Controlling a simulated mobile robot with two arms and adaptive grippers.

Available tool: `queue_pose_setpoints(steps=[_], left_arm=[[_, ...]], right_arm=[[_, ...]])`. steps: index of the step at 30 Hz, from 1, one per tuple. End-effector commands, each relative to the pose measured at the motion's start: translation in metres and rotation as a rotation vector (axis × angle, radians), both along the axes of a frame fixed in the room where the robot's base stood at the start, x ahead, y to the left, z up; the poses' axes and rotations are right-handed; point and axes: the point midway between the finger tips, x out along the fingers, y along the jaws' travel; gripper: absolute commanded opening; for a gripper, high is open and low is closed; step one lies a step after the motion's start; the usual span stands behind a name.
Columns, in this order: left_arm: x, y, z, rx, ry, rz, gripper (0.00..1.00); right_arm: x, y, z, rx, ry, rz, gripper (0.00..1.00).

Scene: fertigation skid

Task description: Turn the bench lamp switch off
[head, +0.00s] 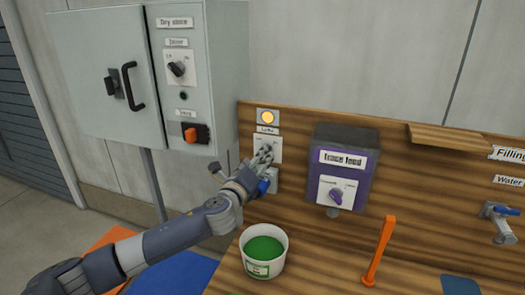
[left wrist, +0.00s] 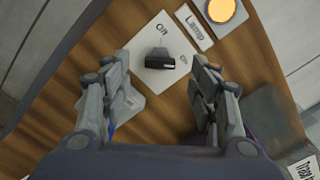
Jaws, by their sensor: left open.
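The bench lamp switch is a white plate (head: 262,141) on the wooden back panel, under a "Lamp" label. My right gripper is out of view.
A grey cabinet (head: 105,75) with knobs and a black handle stands left. A purple "Trace feed" box (head: 345,165) is right of the switch. A white tub (head: 264,252) with green contents and an orange upright lever (head: 382,250) are on the bench. A tap (head: 500,215) is far right.

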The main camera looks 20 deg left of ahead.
Motion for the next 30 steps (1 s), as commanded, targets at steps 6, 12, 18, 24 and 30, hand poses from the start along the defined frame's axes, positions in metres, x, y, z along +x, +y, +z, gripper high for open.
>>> queue_pose_setpoints(steps=[6, 12, 18, 24, 30], left_arm=[[0.029, -0.001, 0.002, -0.001, 0.001, 0.001, 0.55], [0.047, -0.002, 0.001, -0.002, -0.001, -0.001, 0.55], [0.054, -0.002, 0.000, -0.001, 0.000, 0.000, 0.55], [0.054, -0.002, 0.000, -0.002, 0.001, -0.001, 0.55], [0.054, -0.002, 0.000, -0.002, 0.001, -0.001, 0.26]], right_arm=[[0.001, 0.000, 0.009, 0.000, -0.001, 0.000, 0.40], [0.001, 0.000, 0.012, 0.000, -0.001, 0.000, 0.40], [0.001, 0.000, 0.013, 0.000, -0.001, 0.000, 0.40], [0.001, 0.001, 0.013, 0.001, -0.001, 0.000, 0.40], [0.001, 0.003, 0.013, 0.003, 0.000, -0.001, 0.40]])
